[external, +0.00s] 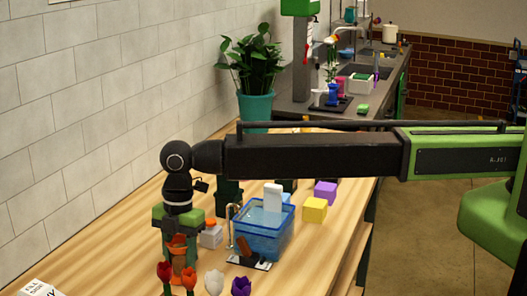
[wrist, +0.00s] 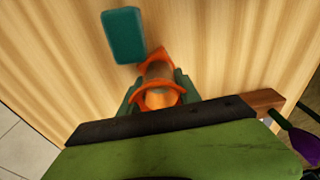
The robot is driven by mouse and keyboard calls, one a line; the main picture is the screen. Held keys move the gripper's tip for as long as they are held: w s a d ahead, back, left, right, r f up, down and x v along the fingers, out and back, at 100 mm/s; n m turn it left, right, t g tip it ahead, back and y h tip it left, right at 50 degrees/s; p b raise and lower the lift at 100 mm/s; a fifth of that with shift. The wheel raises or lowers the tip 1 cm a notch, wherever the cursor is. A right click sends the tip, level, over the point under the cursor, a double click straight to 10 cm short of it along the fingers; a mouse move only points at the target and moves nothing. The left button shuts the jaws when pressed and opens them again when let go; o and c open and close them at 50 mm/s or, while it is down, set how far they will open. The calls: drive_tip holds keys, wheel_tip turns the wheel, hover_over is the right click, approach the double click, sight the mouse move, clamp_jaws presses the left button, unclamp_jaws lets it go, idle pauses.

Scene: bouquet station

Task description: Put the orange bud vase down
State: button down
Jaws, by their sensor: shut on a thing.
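The orange bud vase (external: 179,264) is between the fingers of my gripper (external: 179,250), over the left part of the wooden table (external: 120,238) in the external view. My gripper points down and is shut on the vase. In the wrist view the vase (wrist: 158,98) shows its orange rim from above, with a green finger of my gripper (wrist: 157,92) on each side. I cannot tell whether the vase's foot touches the table, as the flowers partly hide its lower end.
Red tulips (external: 164,271), a white tulip (external: 214,282) and a purple tulip (external: 241,287) stand in front. A blue bin (external: 262,240) is to the right, with yellow (external: 314,209) and purple (external: 325,191) blocks beyond. A teal block (wrist: 124,36) lies near the vase.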

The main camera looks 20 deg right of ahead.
drive_tip(key=c, duration=0.9)
unclamp_jaws()
drive_tip(key=shift+f, duration=0.15)
drive_tip(key=shift+o, duration=0.2)
wheel_tip(320, 180, up, 12)
drive_tip(key=w+d+p, duration=0.1)
drive_tip(key=p, duration=1.1)
drive_tip(key=shift+r, duration=0.25)
drive_tip(key=shift+o, duration=0.5)
drive_tip(key=shift+f, duration=0.15)
